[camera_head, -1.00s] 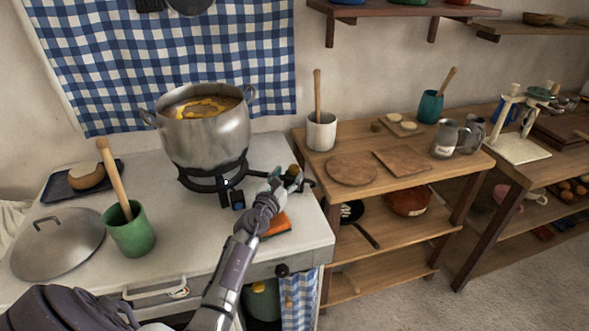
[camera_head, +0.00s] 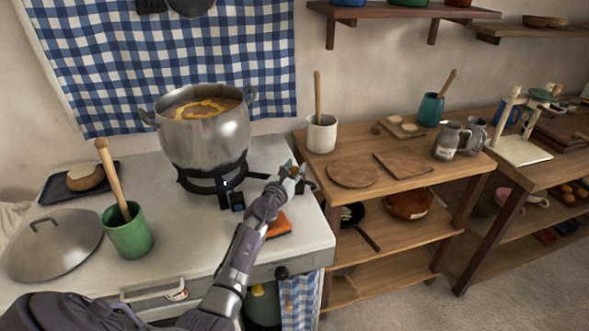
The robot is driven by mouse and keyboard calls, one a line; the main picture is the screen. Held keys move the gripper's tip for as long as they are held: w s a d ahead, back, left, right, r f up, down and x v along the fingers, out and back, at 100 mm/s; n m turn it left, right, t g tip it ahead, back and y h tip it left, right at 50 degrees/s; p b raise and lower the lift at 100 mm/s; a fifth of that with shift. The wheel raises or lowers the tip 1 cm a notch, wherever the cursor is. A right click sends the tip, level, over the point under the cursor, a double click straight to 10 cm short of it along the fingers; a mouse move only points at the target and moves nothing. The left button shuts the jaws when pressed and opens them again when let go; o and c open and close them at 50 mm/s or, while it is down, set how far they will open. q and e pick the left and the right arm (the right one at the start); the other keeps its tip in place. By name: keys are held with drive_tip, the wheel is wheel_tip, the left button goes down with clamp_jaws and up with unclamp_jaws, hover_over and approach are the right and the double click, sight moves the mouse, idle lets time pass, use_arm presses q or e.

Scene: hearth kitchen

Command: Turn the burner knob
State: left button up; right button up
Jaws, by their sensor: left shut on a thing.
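A grey metal pot (camera_head: 205,135) with orange-yellow contents sits on the black burner stand (camera_head: 213,183) on the white counter. A dark pipe runs right from the burner towards my left gripper (camera_head: 293,174). My left gripper is shut at the pipe's right end, on the burner knob, near the counter's right edge. The fingers mostly hide the knob, so its angle cannot be told. A small dark block with a blue face (camera_head: 237,201) is at the burner's front. My right gripper is not in view.
An orange sponge (camera_head: 278,226) lies beside my left forearm. A green cup with a wooden pestle (camera_head: 130,232), a metal lid (camera_head: 55,246) and a dark tray (camera_head: 112,172) are on the left. A wooden shelf (camera_head: 398,172) stands right of the counter.

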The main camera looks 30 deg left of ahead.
use_arm(q)
clamp_jaws()
drive_tip(key=shift+r+n+y+p, duration=0.15)
drive_tip(key=shift+n+y+p, duration=0.25)
drive_tip(key=shift+y+p, duration=0.3)
drive_tip(key=n+g+y+p, duration=0.1)
drive_tip(key=n+y+p, duration=0.1)
drive_tip(key=p, duration=0.1)
drive_tip(key=shift+r+y, duration=0.1)
drive_tip(key=shift+y, duration=0.3)
drive_tip(key=shift+d+n+g+y, duration=0.1)
drive_tip(key=shift+n+g+y, duration=0.4)
drive_tip(key=shift+f+n+g+y, duration=0.3)
drive_tip(key=shift+n+g+y, duration=0.45)
drive_tip(key=shift+y, duration=0.45)
drive_tip(key=n+g+y+b, duration=0.3)
drive_tip(key=n+g+b, duration=0.1)
drive_tip(key=g+b, duration=0.1)
drive_tip(key=n+g+y+b, duration=0.3)
drive_tip(key=g+b, duration=0.1)
drive_tip(key=b, duration=0.4)
drive_tip(key=shift+f+n+g+y, duration=0.2)
drive_tip(key=shift+n+g+y, duration=0.1)
drive_tip(key=shift+n+g, duration=0.05)
drive_tip(key=shift+r+n+g+b, duration=0.25)
drive_tip(key=shift+n+g+b, duration=0.35)
drive_tip(key=shift+b, duration=0.45)
